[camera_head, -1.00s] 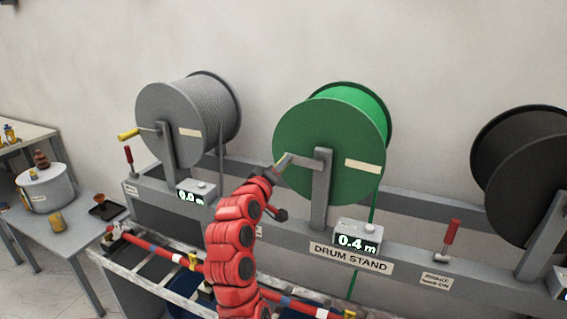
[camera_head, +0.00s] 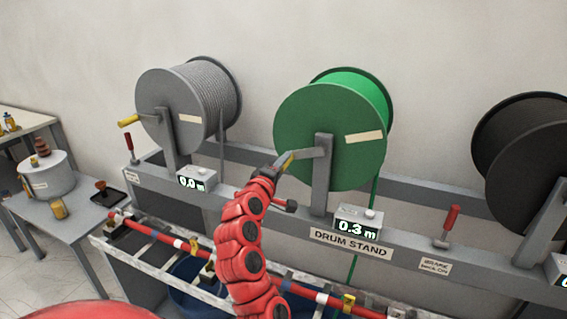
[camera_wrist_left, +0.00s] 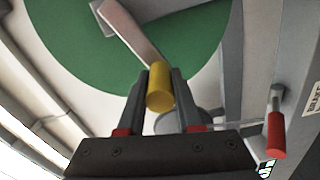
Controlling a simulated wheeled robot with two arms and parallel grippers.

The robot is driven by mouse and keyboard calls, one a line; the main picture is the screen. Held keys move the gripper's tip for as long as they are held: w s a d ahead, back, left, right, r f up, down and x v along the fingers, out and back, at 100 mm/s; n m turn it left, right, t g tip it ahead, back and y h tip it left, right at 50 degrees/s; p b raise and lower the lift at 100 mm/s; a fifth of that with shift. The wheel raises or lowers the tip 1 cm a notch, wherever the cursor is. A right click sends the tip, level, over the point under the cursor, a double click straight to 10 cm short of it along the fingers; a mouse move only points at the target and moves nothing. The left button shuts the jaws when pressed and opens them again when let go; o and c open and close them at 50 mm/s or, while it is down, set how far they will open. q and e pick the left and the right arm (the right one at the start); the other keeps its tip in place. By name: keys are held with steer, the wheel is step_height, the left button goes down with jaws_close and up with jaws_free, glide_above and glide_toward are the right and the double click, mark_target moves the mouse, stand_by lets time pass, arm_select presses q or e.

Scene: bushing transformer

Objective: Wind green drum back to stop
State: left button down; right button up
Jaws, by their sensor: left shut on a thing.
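The green drum (camera_head: 300,115) hangs on the drum stand (camera_head: 322,180), with a pale label strip on its face. Its grey crank arm (camera_head: 308,153) points left and slightly down to a yellow handle (camera_head: 285,162). The counter (camera_head: 357,225) below the drum reads 0.3 m. My left gripper (camera_head: 279,165) is shut on the yellow handle. In the left wrist view the handle (camera_wrist_left: 160,88) sits between the two fingers (camera_wrist_left: 159,100), with the green drum (camera_wrist_left: 70,40) behind. My right gripper is not in view.
A grey drum (camera_head: 170,110) with its own crank and a 0.0 m counter stands at left. A black drum (camera_head: 520,180) is at right. Red-handled levers (camera_head: 450,222) stand on the rail. A side table (camera_head: 75,225) holds a white pot. Red-banded rods (camera_head: 165,240) lie in front.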

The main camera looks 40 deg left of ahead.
arm_select(q)
steer(key=shift+f, duration=0.2)
steer(key=c, duration=0.6)
jaws_free()
steer(key=shift+r, duration=0.1)
steer(key=shift+s, duration=0.35)
steer(key=p+v, duration=1.3)
steer(key=v, duration=0.3)
steer(key=shift+s+d+p, duration=0.25)
steer(key=shift+d+p, duration=0.05)
